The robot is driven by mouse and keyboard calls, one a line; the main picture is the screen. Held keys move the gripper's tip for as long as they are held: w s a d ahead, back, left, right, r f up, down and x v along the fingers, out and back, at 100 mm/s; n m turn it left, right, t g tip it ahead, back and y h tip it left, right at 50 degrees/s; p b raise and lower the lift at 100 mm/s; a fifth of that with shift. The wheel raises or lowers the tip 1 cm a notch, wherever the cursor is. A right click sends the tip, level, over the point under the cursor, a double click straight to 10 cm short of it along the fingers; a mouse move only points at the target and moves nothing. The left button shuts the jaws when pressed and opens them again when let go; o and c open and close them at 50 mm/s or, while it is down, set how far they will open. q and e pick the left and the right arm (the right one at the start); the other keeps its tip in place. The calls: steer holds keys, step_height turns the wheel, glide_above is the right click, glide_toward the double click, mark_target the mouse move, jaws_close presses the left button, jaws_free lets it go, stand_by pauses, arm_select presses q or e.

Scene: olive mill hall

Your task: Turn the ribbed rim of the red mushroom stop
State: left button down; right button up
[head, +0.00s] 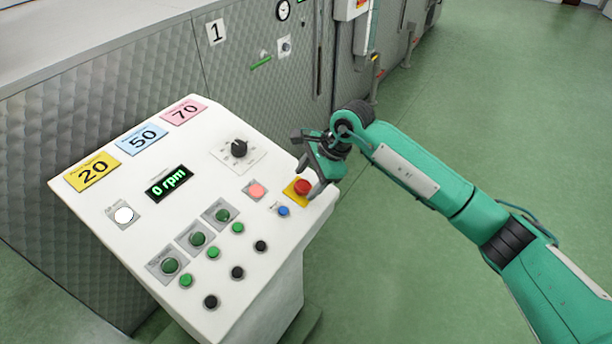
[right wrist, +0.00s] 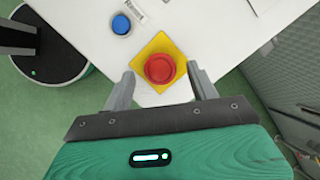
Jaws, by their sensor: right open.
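The red mushroom stop (head: 303,187) sits on a yellow square plate (head: 291,196) at the right edge of the white sloped console. In the right wrist view the stop (right wrist: 160,68) shows from above, just ahead of the fingertips and between their lines. My right gripper (head: 311,184) is at the stop in the head view, and its fingers (right wrist: 161,84) stand open on either side of it in the wrist view. I see no contact with the rim. The ribs on the rim are too small to make out. My left gripper is not in view.
A black rotary knob (head: 239,149) stands further up the console (head: 150,245). Green floor to the right is clear.

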steer(key=shift+x, duration=0.8)
steer(key=c, duration=1)
steer(key=shift+f+m+b, duration=0.15)
steer(key=shift+m+b, duration=0.25)
steer(key=shift+b, duration=0.3)
steer(key=m+t+b, duration=0.1)
steer(key=m+b, duration=0.3)
steer(key=b, duration=0.2)
steer(key=shift+f, duration=0.1)
steer(key=m+b, duration=0.2)
steer(key=shift+s+m+t+b, duration=0.15)
steer(key=shift+m+t+b, duration=0.15)
steer(key=shift+m+b, duration=0.1)
steer(key=shift+r+m+b, duration=0.2)
steer(key=shift+m+b, duration=0.15)
steer(key=shift+m, duration=0.15)
